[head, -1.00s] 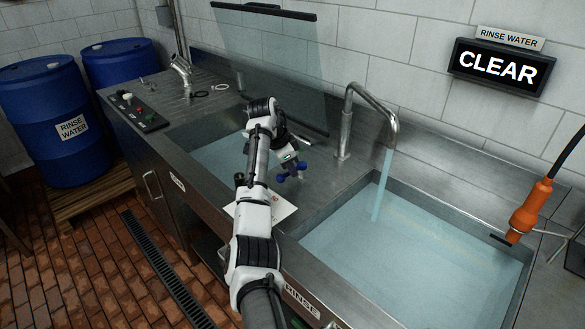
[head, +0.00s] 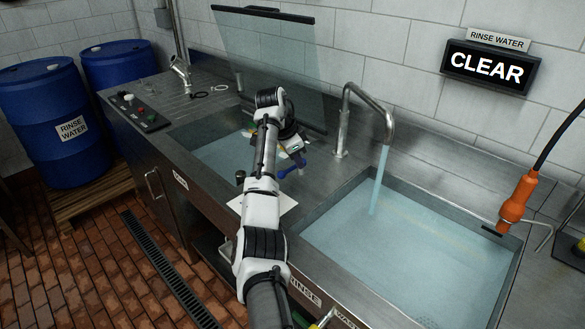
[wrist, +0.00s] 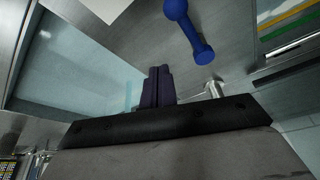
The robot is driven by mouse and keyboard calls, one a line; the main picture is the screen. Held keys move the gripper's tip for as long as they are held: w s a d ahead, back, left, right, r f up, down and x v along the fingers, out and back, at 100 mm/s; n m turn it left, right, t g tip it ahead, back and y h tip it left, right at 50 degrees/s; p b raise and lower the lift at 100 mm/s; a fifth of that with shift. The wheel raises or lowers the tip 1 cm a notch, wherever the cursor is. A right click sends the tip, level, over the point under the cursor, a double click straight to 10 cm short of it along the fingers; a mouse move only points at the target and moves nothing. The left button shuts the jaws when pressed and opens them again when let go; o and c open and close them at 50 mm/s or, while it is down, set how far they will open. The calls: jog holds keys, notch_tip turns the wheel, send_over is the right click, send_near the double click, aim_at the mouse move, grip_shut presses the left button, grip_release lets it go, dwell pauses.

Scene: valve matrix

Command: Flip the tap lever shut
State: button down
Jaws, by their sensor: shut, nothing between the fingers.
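A blue lever (head: 283,172) with rounded ends is partly hidden by my arm on the steel strip between the two basins. It shows more clearly in the wrist view (wrist: 190,28), at the top, beyond my fingertips and apart from them. My gripper (wrist: 158,70) is shut and empty, its dark fingers side by side; in the head view it is mostly hidden behind my wrist. The metal tap spout (head: 364,98) stands at the back of the deck, and water runs from it into the right basin.
The right basin (head: 480,285) holds water. A clear panel (head: 270,60) stands behind the left basin. A white card (head: 285,203) lies near the front edge. An orange tool (head: 517,198) hangs at the right. A lit sign (head: 488,67) reads CLEAR. Blue barrels (head: 50,110) stand left.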

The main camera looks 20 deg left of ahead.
notch_tip(320, 180, up, 6)
jog(key=w+a+b, duration=0.1)
jog(key=a, duration=0.1)
jog(key=shift+w+r, duration=0.2)
jog(key=shift+w, duration=0.2)
